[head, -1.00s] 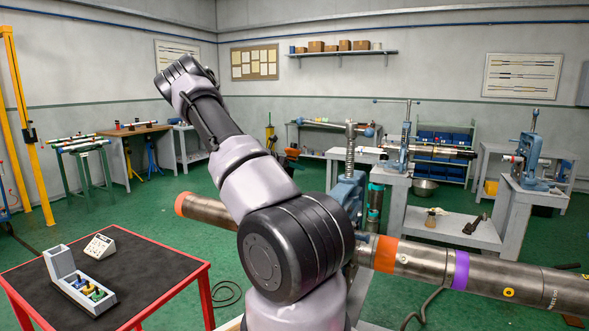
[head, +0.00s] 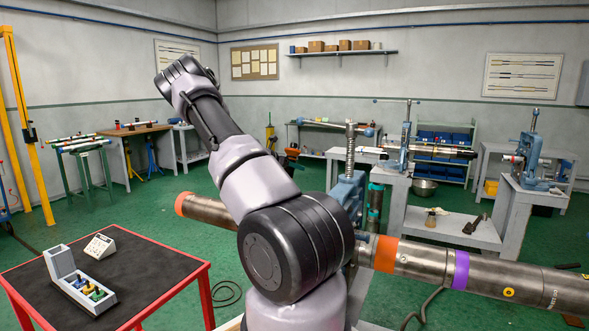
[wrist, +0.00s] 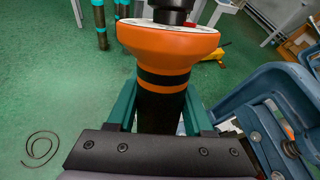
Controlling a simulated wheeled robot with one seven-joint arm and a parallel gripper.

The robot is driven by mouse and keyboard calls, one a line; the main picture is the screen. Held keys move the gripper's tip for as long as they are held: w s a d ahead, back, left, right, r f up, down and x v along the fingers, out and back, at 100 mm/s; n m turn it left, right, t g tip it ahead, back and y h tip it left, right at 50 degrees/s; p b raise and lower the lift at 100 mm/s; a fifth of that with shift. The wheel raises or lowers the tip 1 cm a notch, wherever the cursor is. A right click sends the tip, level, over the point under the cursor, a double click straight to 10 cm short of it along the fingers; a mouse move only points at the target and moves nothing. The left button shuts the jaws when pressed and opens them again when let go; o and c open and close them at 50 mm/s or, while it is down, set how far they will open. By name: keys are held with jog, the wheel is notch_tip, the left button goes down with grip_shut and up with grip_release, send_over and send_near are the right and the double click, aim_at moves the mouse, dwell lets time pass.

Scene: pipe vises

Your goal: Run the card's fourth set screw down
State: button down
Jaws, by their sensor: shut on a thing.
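In the wrist view my gripper (wrist: 161,116) has green fingers shut on a driver-like tool (wrist: 168,50) with a dark body, an orange band and a wide orange head. A black part rises from its pale face out of the top of the view. The head view does not show my gripper. A small white card (head: 99,246) stands on the red-framed table; its markings are too small to read. A long pipe (head: 420,262) with orange and purple bands runs behind my arm. A yellow ring (head: 509,292) marks one spot on it.
A grey tray (head: 108,301) with several coloured pieces sits on the red-framed table (head: 165,270). A blue vise (head: 348,190) stands behind my arm. In the wrist view a blue vise part (wrist: 245,92) is close on the right. Green floor is open on the left.

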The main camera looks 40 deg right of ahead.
aim_at(297, 155)
jog(key=shift+w+d+r, duration=0.15)
jog(key=shift+d+r, duration=0.2)
jog(key=shift+r, duration=0.4)
jog(key=shift+w+d+r, duration=0.15)
jog(key=shift+d+r, duration=0.2)
jog(key=shift+r, duration=0.45)
jog(key=shift+w+d+r, duration=0.15)
jog(key=shift+d+r, duration=0.2)
jog(key=shift+r, duration=0.4)
